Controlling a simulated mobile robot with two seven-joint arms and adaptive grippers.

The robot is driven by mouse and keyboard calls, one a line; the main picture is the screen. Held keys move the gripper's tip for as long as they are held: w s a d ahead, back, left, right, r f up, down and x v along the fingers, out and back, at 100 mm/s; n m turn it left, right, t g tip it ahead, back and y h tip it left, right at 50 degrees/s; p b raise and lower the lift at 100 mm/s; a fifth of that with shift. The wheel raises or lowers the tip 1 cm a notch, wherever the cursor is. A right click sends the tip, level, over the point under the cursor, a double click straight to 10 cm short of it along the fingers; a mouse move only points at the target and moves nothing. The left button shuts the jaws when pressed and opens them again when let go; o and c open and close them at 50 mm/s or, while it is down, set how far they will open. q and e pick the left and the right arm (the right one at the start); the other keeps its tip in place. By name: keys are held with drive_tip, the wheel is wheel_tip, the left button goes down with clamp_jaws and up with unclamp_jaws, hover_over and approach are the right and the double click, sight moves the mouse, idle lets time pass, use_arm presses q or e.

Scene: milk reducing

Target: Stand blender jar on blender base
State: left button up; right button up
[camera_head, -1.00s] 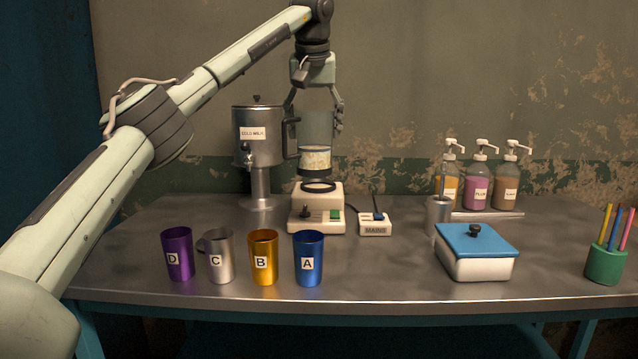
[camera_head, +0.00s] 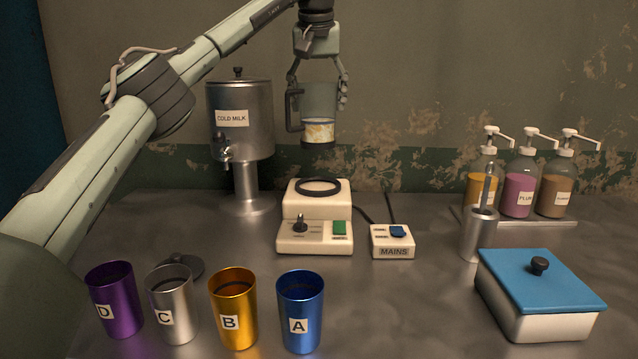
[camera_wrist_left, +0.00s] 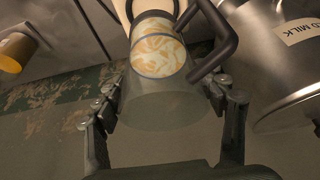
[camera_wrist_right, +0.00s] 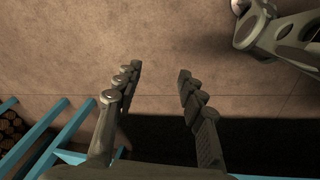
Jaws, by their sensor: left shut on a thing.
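The blender jar (camera_head: 319,104) is clear with a dark handle on its left and a pale orange and white mix in its lower part. My left gripper (camera_head: 318,88) is shut on it from above, and the jar hangs upright. The left wrist view shows the jar (camera_wrist_left: 165,90) between both fingers. The blender base (camera_head: 315,232) is cream with a dark ring seat on top, a lever and a green button. The jar's bottom is above the ring, clearly apart from it. My right gripper (camera_wrist_right: 160,80) is open and empty over the floor, outside the head view.
A steel cold milk urn (camera_head: 240,125) stands left of the jar. A mains switch box (camera_head: 393,242) sits right of the base. Cups A (camera_head: 300,315), B, C and D stand in front. Pump bottles (camera_head: 519,185), a steel cup (camera_head: 479,237) and a blue-lidded box (camera_head: 540,305) are to the right.

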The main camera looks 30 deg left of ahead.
sight(318, 144)
use_arm(q)
drive_tip(key=shift+w+a+f, duration=0.1)
drive_tip(key=shift+f, duration=0.05)
wheel_tip(318, 144, down, 5)
drive_tip(key=shift+f, duration=0.15)
drive_tip(key=shift+f+b, duration=0.3)
drive_tip(key=shift+f, duration=1.8)
use_arm(e)
drive_tip(key=shift+w+a+r, duration=0.2)
drive_tip(key=shift+w+r, duration=0.3)
drive_tip(key=shift+r, duration=0.05)
drive_tip(key=shift+w+a+r, duration=0.15)
drive_tip(key=shift+w+r, duration=0.3)
drive_tip(key=shift+r, duration=0.1)
use_arm(q)
drive_tip(key=o, duration=1.9)
drive_tip(key=shift+f, duration=0.1)
drive_tip(key=shift+c, duration=0.2)
use_arm(e)
drive_tip(key=shift+s+f, duration=0.15)
drive_tip(key=shift+f, duration=0.05)
